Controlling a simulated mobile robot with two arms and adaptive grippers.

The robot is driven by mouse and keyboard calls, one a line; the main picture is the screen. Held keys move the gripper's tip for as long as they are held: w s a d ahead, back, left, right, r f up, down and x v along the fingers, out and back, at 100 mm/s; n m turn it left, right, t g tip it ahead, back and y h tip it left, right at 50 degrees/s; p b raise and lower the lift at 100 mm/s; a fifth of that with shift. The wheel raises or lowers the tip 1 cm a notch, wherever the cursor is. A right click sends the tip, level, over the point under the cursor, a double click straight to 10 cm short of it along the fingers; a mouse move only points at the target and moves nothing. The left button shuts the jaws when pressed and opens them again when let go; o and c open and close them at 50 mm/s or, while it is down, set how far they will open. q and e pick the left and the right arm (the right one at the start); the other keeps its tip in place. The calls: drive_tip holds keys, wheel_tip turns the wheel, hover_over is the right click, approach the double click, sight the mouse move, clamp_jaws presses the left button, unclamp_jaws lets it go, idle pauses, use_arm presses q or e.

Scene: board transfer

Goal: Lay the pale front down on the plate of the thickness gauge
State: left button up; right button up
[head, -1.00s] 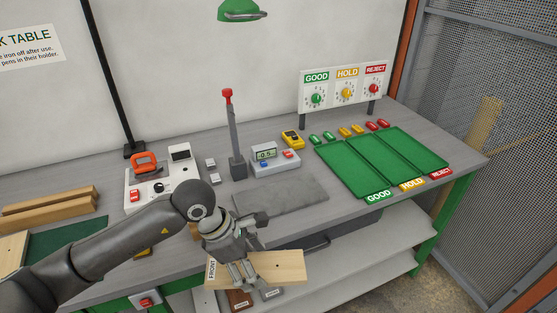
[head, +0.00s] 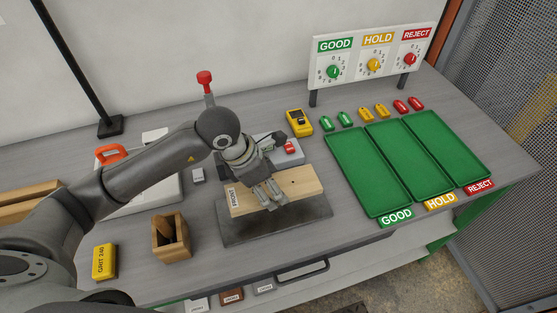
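The pale front (head: 303,182) is a light wooden board with a "FRONT" label at its left end. It lies flat over the dark grey plate (head: 235,233) of the thickness gauge, toward the plate's back. I cannot tell whether it touches the plate or hangs just above it. My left gripper (head: 269,194) is shut on the front from above, near its middle. The gauge's red-topped post (head: 205,80) stands behind, partly hidden by my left arm. The gauge's display box (head: 292,147) is mostly hidden by my gripper. My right gripper is out of view.
Green trays (head: 365,180) labelled GOOD, HOLD and REJECT lie right of the plate. A yellow device (head: 299,122) stands behind. A wooden holder (head: 171,240) and a yellow grit block (head: 105,261) are at the front left. A dial panel (head: 372,60) stands at the back.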

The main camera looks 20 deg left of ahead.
use_arm(q)
drive_tip(key=shift+s, duration=0.15)
drive_tip(key=shift+s+f+b, duration=0.3)
drive_tip(key=shift+f+b, duration=0.05)
drive_tip(key=shift+f, duration=0.15)
drive_tip(key=shift+s+f+b, duration=0.25)
drive_tip(key=shift+f+b, duration=0.1)
drive_tip(key=shift+f, duration=0.15)
wheel_tip(320, 180, down, 4)
drive_tip(key=shift+w+r+b, duration=0.15)
drive_tip(key=shift+r+b, duration=0.05)
drive_tip(key=shift+b, duration=0.7)
drive_tip(key=shift+f, duration=0.1)
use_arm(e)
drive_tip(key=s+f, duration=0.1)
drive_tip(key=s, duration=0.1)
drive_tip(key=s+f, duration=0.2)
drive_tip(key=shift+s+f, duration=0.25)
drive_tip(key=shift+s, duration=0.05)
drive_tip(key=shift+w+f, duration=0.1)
use_arm(q)
drive_tip(key=shift+f+b, duration=0.2)
drive_tip(key=shift+b, duration=0.2)
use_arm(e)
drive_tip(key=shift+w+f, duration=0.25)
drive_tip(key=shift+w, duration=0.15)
use_arm(q)
drive_tip(key=o, duration=1.2)
drive_tip(key=shift+o, duration=0.2)
